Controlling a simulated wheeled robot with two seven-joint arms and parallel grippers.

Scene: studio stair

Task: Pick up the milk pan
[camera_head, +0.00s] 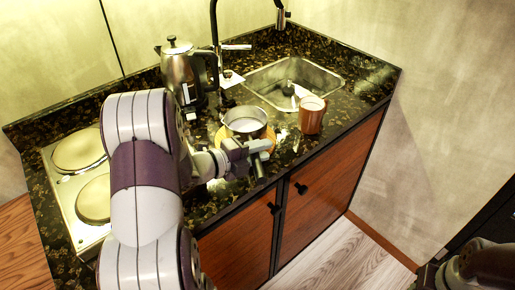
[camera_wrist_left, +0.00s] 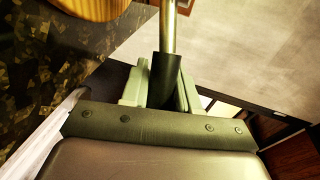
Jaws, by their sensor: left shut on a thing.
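The milk pan (camera_head: 245,124) is a small round metal pan at the counter's front, over a round wooden board (camera_head: 220,139). I cannot tell whether it touches the board. My left gripper (camera_head: 260,150) is at the near right side of the pan, shut on its handle. In the left wrist view the handle (camera_wrist_left: 167,75), a metal rod with a black grip, stands between the two pale fingers. The pan's bowl is out of that view. Part of my right arm shows dark at the bottom right of the head view; its fingers cannot be made out.
A reddish-brown mug (camera_head: 312,115) stands close to the right of the pan, before the sink (camera_head: 318,74). A metal kettle (camera_head: 178,70) and a black tap (camera_head: 214,30) are behind. A hob (camera_head: 72,185) is at the left. The counter's front edge lies under my left gripper.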

